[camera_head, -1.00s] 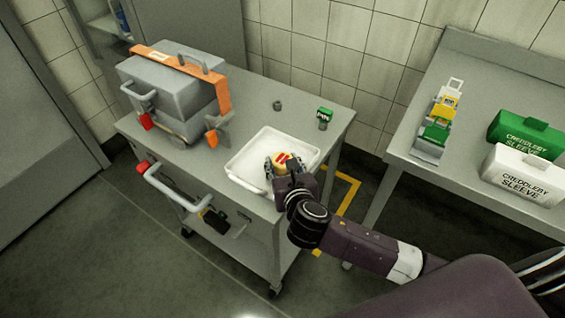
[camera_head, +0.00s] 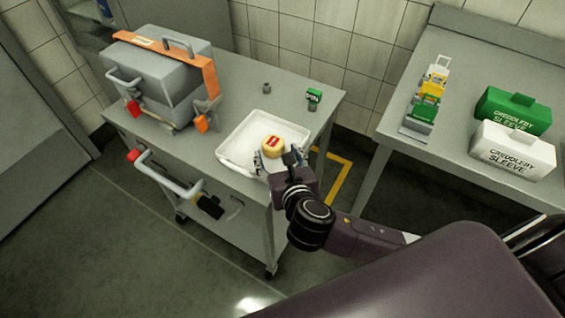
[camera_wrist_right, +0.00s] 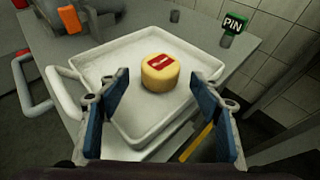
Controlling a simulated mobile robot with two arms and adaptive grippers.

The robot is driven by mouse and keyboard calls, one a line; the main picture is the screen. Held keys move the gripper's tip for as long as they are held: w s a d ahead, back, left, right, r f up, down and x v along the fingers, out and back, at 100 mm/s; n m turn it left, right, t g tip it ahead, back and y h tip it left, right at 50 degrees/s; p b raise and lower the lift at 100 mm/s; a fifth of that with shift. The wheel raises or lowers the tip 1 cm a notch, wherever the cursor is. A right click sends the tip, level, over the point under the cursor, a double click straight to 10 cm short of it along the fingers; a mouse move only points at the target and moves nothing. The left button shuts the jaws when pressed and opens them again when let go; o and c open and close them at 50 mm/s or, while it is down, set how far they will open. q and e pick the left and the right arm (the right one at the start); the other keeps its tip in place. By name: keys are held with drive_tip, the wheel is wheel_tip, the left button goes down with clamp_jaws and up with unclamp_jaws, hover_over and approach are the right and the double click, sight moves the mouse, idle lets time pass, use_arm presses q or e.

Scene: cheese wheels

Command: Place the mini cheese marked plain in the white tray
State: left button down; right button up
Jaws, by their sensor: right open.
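A small round yellow cheese (camera_head: 274,147) with a red label on top sits in the white tray (camera_head: 233,158). The label's writing is too small to read. In the right wrist view the cheese (camera_wrist_right: 160,75) stands upright on the floor of the tray (camera_wrist_right: 120,52), clear of the walls. My right gripper (camera_head: 274,162) is at the near side of the tray, just short of the cheese. Its blue-padded fingers (camera_wrist_right: 158,108) are spread wide with nothing between them, and the cheese lies beyond them. My left gripper is out of view.
The tray is on a grey cart (camera_head: 235,85). A grey and orange machine (camera_head: 165,75) stands at the cart's left. A small green-topped item (camera_head: 313,97) and a small grey piece (camera_head: 267,88) stand behind the tray. Green and white sleeve boxes (camera_head: 513,150) are on the right table.

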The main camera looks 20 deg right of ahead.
drive_tip(key=v, duration=0.6)
drive_tip(key=shift+s, duration=0.25)
